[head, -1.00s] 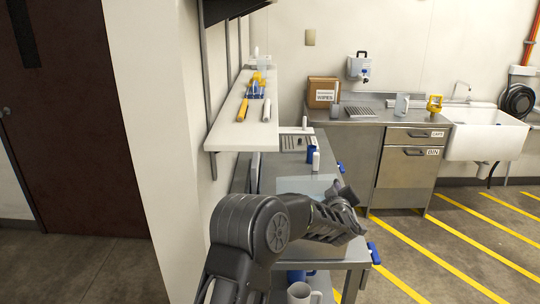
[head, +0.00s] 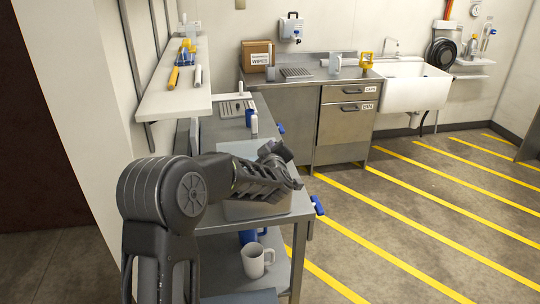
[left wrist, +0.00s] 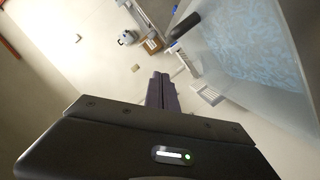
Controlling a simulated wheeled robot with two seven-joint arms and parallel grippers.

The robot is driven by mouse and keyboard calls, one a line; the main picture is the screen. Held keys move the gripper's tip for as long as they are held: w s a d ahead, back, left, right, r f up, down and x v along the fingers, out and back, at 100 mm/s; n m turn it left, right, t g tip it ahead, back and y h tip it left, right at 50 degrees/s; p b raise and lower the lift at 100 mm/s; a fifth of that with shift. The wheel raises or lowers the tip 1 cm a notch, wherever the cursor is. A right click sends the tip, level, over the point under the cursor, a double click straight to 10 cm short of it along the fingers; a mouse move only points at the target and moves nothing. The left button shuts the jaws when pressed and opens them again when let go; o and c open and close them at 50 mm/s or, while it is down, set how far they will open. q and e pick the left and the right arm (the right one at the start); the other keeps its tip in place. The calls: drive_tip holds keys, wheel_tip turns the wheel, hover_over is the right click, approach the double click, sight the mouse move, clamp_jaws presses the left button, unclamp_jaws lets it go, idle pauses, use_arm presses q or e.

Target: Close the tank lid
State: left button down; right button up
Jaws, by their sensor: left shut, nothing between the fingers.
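The tank (head: 262,209) is a pale translucent box on the steel cart, largely hidden behind my left arm in the head view. A pale panel (head: 238,147) shows behind the arm; I cannot tell whether it is the lid or how it is tilted. In the left wrist view a translucent wall with a blue rippled pattern (left wrist: 245,45) fills the upper right, with a dark rounded bar beside it (left wrist: 185,25). My left gripper (left wrist: 161,79) is shut and empty, left of that wall and apart from it in the picture. My right gripper is out of view.
A wall shelf (head: 178,92) with yellow and white items overhangs the cart's left side. A white mug (head: 256,260) stands on the cart's lower shelf (head: 218,272). A counter (head: 315,77) and sink (head: 410,88) stand behind. The striped floor at right is clear.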

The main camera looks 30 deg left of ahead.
use_arm(q)
drive_tip(key=v, duration=0.5)
drive_tip(key=shift+s+d+b, duration=0.2)
drive_tip(key=shift+s+b, duration=0.15)
drive_tip(key=shift+r, duration=0.1)
drive_tip(key=s+d+f+m+g+h, duration=0.2)
drive_tip(key=s+d+f+m+h, duration=0.25)
drive_tip(key=d+f, duration=0.75)
drive_tip(key=s+d+f+m+g+h, duration=0.3)
drive_tip(key=s+d+f+m+h, duration=0.25)
drive_tip(key=f, duration=0.95)
drive_tip(key=s+d+f+g, duration=0.2)
drive_tip(key=s+d+f, duration=0.2)
drive_tip(key=s, duration=0.5)
drive_tip(key=s+d+f+m+g+h, duration=0.1)
drive_tip(key=s+d+f+g, duration=0.2)
drive_tip(key=s+f, duration=0.4)
drive_tip(key=s+d+f+m+g+h, duration=0.1)
drive_tip(key=s+d+f+g, duration=0.2)
drive_tip(key=s, duration=1)
wheel_tip(320, 180, down, 3)
drive_tip(key=d, duration=0.3)
